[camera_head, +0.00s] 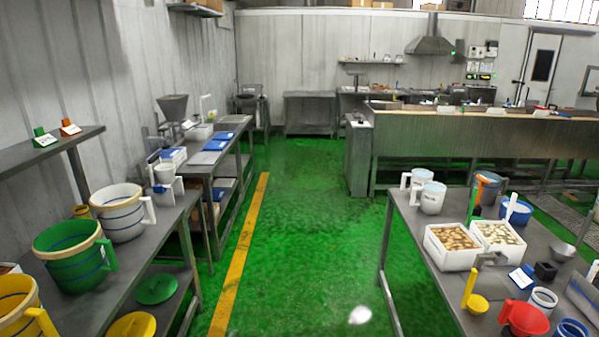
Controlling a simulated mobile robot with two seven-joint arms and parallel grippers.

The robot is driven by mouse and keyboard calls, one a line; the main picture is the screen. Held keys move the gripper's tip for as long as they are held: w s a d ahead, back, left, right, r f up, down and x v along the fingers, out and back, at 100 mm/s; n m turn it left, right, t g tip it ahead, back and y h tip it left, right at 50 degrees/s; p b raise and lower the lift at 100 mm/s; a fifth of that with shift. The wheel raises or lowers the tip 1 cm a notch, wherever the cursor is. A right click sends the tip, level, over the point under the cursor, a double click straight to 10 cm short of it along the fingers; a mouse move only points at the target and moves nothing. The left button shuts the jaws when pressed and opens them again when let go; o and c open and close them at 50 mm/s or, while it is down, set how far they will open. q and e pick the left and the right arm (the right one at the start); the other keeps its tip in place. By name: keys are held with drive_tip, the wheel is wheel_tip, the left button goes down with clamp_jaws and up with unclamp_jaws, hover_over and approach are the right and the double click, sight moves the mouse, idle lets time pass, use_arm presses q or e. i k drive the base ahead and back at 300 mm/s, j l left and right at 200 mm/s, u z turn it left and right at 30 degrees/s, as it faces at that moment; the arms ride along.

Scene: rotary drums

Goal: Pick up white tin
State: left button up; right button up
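Several white containers are in view, and I cannot tell which one is the white tin. A small white round container with blue bands (541,301) stands at the front of the right table (405,222). A white jug (432,197) and another white jug (416,177) stand at that table's back left corner. A larger white bucket with blue stripes and a handle (120,214) stands on the left table (105,297). A white pitcher (165,183) is just behind it. Neither of my grippers is in view.
The right table also holds white boxes of pale food (451,258), a red jug (524,318) and a yellow scoop (475,303). A green bucket (72,263) is on the left table. The green floor (307,235) between the tables is clear, with a yellow line (241,258).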

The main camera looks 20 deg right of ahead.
sight(543, 298)
drive_tip(key=i+l+z, duration=0.1)
drive_tip(key=i+z, duration=0.65)
drive_tip(key=i+j+z, duration=0.35)
drive_tip(key=i, duration=0.15)
drive_tip(key=l, duration=0.1)
